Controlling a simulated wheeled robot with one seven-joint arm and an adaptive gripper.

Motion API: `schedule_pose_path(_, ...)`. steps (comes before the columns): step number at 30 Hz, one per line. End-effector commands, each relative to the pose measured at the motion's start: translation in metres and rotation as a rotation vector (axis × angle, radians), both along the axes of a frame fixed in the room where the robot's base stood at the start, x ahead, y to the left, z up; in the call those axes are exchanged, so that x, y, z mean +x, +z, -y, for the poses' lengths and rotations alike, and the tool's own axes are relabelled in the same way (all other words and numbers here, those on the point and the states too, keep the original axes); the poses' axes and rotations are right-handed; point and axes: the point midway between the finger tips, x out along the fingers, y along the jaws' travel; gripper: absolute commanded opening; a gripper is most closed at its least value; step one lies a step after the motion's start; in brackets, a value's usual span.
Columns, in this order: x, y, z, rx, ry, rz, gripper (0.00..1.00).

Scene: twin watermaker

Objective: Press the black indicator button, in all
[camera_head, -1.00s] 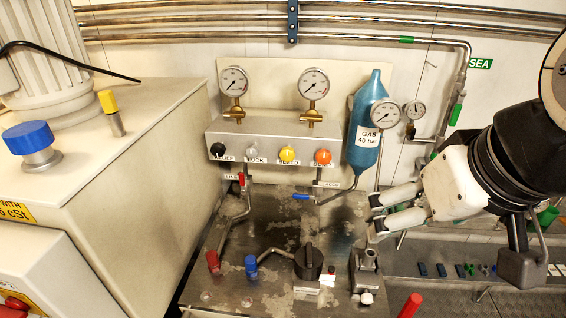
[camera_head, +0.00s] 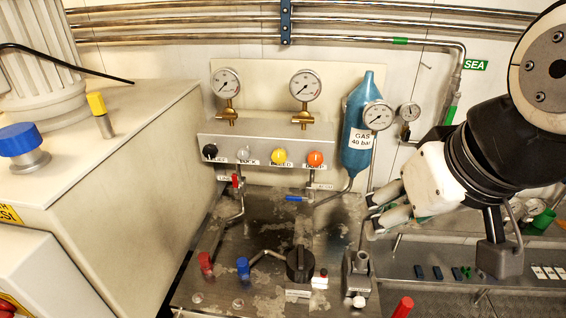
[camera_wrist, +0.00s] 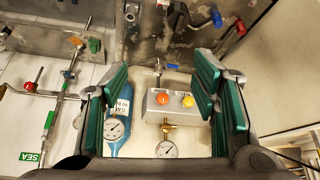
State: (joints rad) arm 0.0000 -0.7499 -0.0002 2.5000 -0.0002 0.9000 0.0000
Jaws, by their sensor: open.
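The black button (camera_head: 209,151) is a round knob at the left end of a row on the front of a grey metal panel (camera_head: 225,129). White, yellow (camera_head: 279,157) and orange (camera_head: 315,159) knobs sit to its right, with labels below. My gripper (camera_head: 372,214) is open and empty, to the right of and below the panel, apart from the button. In the wrist view my open gripper (camera_wrist: 168,100) shows green-padded fingers, with the orange knob (camera_wrist: 170,87) and yellow knob (camera_wrist: 188,101) between them. The black button is not visible there; the right finger covers part of the panel.
A blue gas cylinder (camera_head: 357,130) and a gauge (camera_head: 378,116) stand between the panel and my arm. Below are red (camera_head: 205,264) and blue (camera_head: 243,268) handles and a black rotary knob (camera_head: 300,264). A large beige cabinet (camera_head: 120,165) borders the left side.

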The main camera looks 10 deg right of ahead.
Motion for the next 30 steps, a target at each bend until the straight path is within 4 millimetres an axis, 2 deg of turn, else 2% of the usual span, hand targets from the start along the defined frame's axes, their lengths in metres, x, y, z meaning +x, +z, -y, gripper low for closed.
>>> schedule_pose_path(1,0.0000,0.0001,-0.0001,0.000,0.000,0.000,0.35)
schedule_pose_path(6,0.0000,0.0001,-0.0001,0.000,0.000,0.000,0.00)
schedule_pose_path(30,0.0000,0.0001,-0.0001,0.000,0.000,0.000,0.00)
